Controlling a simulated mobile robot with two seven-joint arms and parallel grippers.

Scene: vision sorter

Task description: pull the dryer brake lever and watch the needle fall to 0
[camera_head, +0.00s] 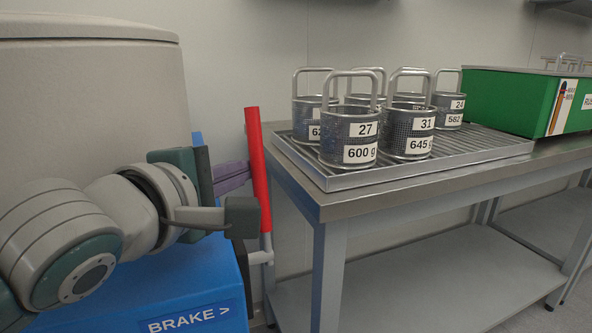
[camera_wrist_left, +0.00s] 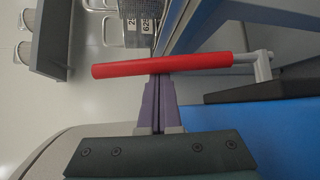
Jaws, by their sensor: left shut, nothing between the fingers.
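The brake lever is a red bar (camera_head: 258,165) on a grey crank at the right side of the blue dryer housing (camera_head: 130,285), which carries a "BRAKE >" label (camera_head: 188,321). It stands nearly upright, leaning slightly. My left gripper (camera_head: 246,170) has purple fingers, shut with nothing between them, their tips right at the lever's side. In the left wrist view the red bar (camera_wrist_left: 160,66) lies across the fingertips of the gripper (camera_wrist_left: 160,78). I cannot tell whether they touch. No gauge or needle shows. My right gripper is out of view.
A steel table (camera_head: 326,204) stands just right of the lever. Its drip tray (camera_head: 470,153) holds several labelled mesh baskets (camera_head: 349,138). A green box (camera_head: 508,100) stands at the right end. A large beige drum (camera_head: 90,90) rises behind my left arm.

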